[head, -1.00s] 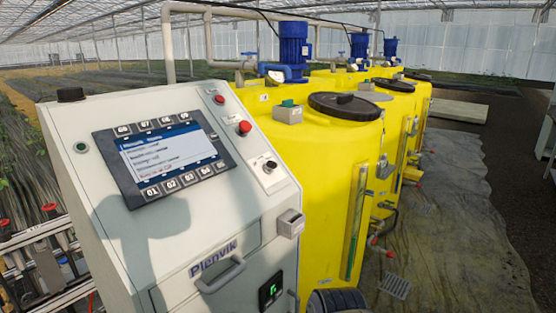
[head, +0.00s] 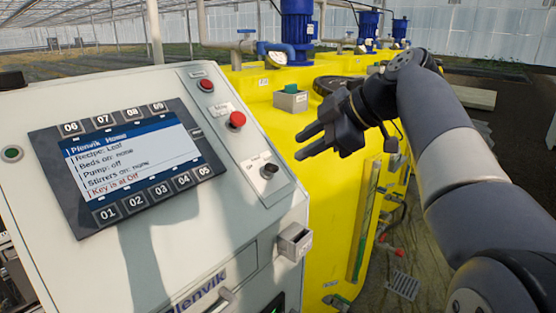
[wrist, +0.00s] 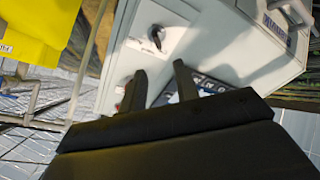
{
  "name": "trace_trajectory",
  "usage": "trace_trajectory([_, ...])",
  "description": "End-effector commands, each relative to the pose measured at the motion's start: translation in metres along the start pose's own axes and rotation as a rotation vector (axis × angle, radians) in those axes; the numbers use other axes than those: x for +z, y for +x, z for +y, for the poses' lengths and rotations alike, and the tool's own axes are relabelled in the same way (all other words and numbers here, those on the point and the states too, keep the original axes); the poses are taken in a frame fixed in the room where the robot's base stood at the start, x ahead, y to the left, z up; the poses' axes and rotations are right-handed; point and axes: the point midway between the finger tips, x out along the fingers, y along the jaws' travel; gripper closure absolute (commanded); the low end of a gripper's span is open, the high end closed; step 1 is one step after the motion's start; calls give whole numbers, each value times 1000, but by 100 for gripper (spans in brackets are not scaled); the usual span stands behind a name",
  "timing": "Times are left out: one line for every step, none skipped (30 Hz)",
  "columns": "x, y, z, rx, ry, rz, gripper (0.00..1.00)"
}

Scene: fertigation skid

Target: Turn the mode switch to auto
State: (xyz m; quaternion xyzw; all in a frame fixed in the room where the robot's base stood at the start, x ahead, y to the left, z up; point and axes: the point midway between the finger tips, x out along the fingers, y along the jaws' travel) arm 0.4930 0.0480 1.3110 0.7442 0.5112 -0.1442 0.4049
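The mode switch (head: 269,170) is a small dark rotary knob on a light plate, low on the right side of the sloped control panel. Its labels are too small to read. It also shows in the wrist view (wrist: 157,34), beyond the fingers. The screen (head: 130,157) reads "Key is at Off" in red on its bottom line. My gripper (head: 304,144) is in the air to the right of the panel, its fingers apart and pointing left toward it. It is open and empty, and touches nothing. In the wrist view the two fingers (wrist: 156,82) show with a gap between them.
A red mushroom button (head: 237,119) stands up above the switch, with a smaller red button (head: 207,85) above that. A grey box (head: 294,242) juts from the cabinet's right edge. Yellow tanks (head: 335,215) with blue motors (head: 297,35) stand close on the right.

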Motion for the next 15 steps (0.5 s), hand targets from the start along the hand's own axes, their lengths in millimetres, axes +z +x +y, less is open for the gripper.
trace_trajectory([-1,1,1,0,-11,4,70])
trace_trajectory([-2,3,2,0,-16,5,70])
trace_trajectory([-2,6,2,0,-18,6,70])
trace_trajectory([-2,10,2,0,-17,6,70])
trace_trajectory([-2,14,1,-2,-17,6,70])
trace_trajectory([-2,20,1,-2,-17,6,70])
trace_trajectory([-2,26,1,-3,-16,6,70])
trace_trajectory([-2,32,1,-3,-16,7,70])
trace_trajectory([-3,39,1,-3,-16,7,70])
trace_trajectory([-3,46,1,-2,-16,6,70])
trace_trajectory([-3,52,1,-4,-16,6,70])
trace_trajectory([-2,59,1,-3,-15,5,70])
trace_trajectory([-2,65,1,-3,-15,5,70])
trace_trajectory([-2,71,1,-3,-15,5,70])
trace_trajectory([-2,77,1,-2,-15,4,70])
